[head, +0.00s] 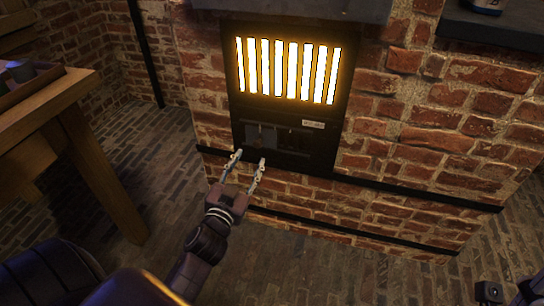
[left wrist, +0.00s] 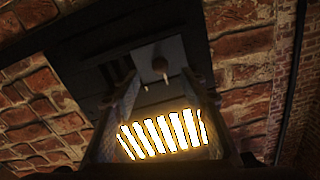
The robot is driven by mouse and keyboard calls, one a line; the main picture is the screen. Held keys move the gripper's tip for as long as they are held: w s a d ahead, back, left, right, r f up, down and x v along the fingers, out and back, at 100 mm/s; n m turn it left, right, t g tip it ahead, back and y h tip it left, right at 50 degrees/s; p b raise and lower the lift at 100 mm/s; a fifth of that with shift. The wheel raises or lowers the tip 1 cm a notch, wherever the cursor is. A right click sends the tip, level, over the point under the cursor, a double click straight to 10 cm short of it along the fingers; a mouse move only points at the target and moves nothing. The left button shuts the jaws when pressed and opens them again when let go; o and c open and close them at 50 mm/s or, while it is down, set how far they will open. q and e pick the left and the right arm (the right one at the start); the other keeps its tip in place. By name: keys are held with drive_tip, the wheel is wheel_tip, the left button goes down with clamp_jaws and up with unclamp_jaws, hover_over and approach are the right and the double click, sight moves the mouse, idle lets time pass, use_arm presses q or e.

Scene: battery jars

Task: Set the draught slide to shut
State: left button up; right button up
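The draught slide (head: 262,134) is a grey plate in the dark iron front below the glowing grate. It sits at the left of its opening, with a darker gap to its right. In the left wrist view the slide (left wrist: 172,52) carries a small round knob (left wrist: 159,64). My left gripper (head: 249,159) is open and empty, just in front of and below the slide. In the left wrist view its fingers (left wrist: 160,86) stand either side of the knob, with no contact visible. A dark part at the bottom right edge seems to be my right gripper (head: 490,292); its fingers are unclear.
The glowing barred grate (head: 288,70) is above the slide, and a small pale label (head: 313,124) is at its upper right. Brick wall (head: 420,130) surrounds the iron front. A wooden table (head: 50,105) with a tray stands at the left. The floor between is clear.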

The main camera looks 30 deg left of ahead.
sight(257, 146)
use_arm(q)
drive_tip(key=b+x, duration=0.1)
drive_tip(key=x, duration=0.6)
drive_tip(key=shift+w+a+r+b, duration=0.1)
drive_tip(key=shift+w+b, duration=0.3)
drive_tip(key=shift+c, duration=0.7)
clamp_jaws()
